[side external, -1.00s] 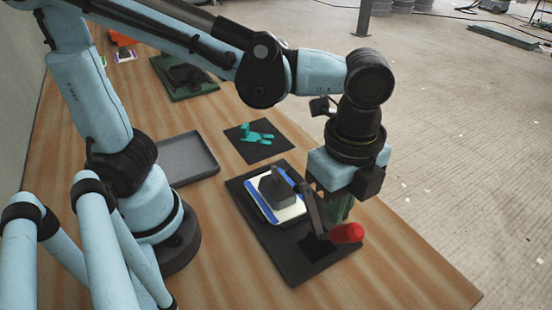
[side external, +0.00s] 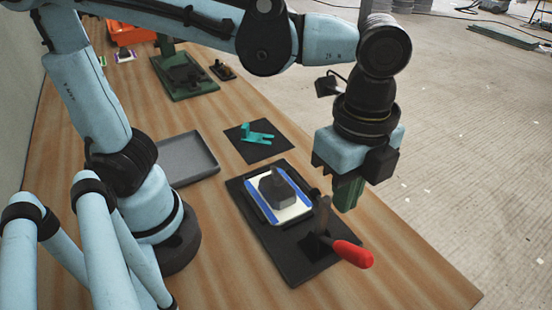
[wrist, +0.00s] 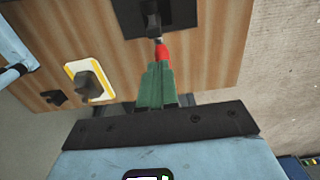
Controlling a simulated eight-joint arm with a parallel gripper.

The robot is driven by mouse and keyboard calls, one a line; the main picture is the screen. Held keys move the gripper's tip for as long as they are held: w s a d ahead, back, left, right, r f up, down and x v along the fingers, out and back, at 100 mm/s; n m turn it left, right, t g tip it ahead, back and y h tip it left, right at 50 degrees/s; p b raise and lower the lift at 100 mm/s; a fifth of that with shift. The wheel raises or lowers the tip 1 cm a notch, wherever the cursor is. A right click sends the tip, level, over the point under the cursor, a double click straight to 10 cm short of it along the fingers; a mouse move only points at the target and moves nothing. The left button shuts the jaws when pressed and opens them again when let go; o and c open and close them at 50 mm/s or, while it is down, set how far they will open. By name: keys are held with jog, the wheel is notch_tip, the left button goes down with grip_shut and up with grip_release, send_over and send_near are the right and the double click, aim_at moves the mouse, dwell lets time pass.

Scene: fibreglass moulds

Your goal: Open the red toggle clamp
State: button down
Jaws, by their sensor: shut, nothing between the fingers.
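The red toggle clamp (side external: 352,253) stands on the near end of a black base plate (side external: 290,262). Its red handle leans low and outward, toward the lower right, and a dark upright part rises behind it. On the same plate, a dark grey block (side external: 276,190) sits on a white and blue mould (side external: 296,208). Whether the clamp touches the block is unclear. My gripper (side external: 346,203) is shut and empty, its green fingers pointing down above and behind the handle, apart from it in the side view. In the wrist view, the red handle (wrist: 162,53) shows just past my fingertips (wrist: 156,70).
A teal part (side external: 258,138) lies on a small black mat (side external: 240,148). A grey tray (side external: 188,158) is to its left. A green fixture (side external: 190,93), a small dark clamp (side external: 222,70) and an orange bin (side external: 130,36) stand farther back. The table's right front is clear.

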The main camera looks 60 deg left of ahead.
jog(key=r, duration=0.2)
jog(key=a+r, duration=0.1)
jog(key=r, duration=0.1)
jog(key=shift+a, duration=0.1)
dwell(0.3)
jog(key=w+a+f+n+t, duration=0.2)
jog(key=a+f+n+t, duration=0.1)
jog(key=a+n, duration=0.6)
jog(key=w+a+f+n+t, duration=0.2)
jog(key=a+f+n+t, duration=0.1)
jog(key=a+n, duration=0.6)
jog(key=shift+a+f+t, duration=0.3)
jog(key=shift+a+t, duration=0.1)
jog(key=shift+t, duration=0.2)
